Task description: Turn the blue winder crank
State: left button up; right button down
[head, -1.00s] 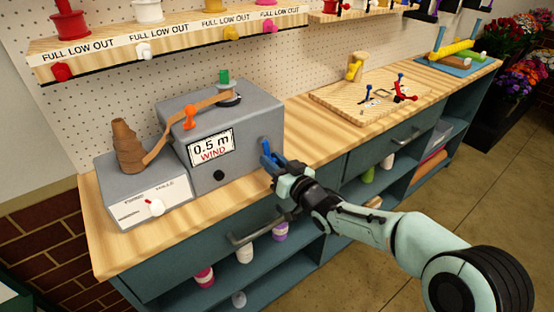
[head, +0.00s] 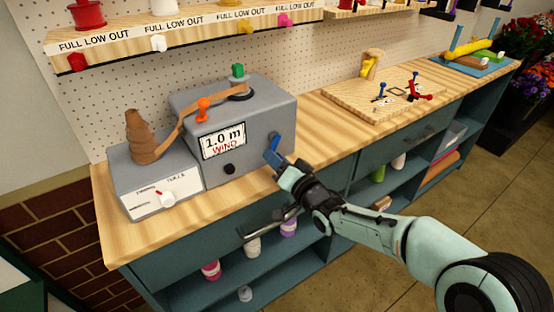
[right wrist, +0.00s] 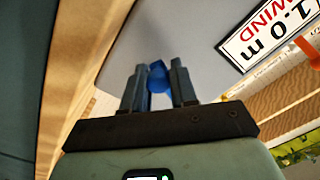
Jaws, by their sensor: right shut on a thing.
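The blue winder crank (head: 275,142) is on the right side of the grey winder box (head: 260,115). My right gripper (head: 279,160) is shut on its blue handle; in the right wrist view the blue handle (right wrist: 158,78) sits between the two fingers (right wrist: 155,88). The display (head: 223,140) on the box's front reads "1.0 m WIND", and part of it shows in the right wrist view (right wrist: 272,32). A brown ribbon (head: 182,125) runs from a brown cone-shaped roll (head: 143,140) past an orange knob to the box top. My left gripper is not in view.
A smaller grey box (head: 155,185) with a red-marked dial stands left of the winder. A wooden board (head: 375,103) with small red and blue levers lies to the right. The wooden counter (head: 325,128) between them is clear. A drawer handle (head: 270,228) sits below my right gripper.

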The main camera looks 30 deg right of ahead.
jog(key=shift+d+r, duration=0.2)
jog(key=shift+d, duration=0.1)
jog(key=c, duration=1.1)
grip_release()
jog(key=shift+o, duration=0.8)
jog(key=shift+f, duration=0.15)
jog(key=shift+a, duration=0.1)
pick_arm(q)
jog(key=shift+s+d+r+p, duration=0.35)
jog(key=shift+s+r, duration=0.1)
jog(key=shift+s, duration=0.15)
pick_arm(e)
jog(key=s+d, duration=0.1)
jog(key=s, duration=1.2)
jog(key=shift+s, duration=0.2)
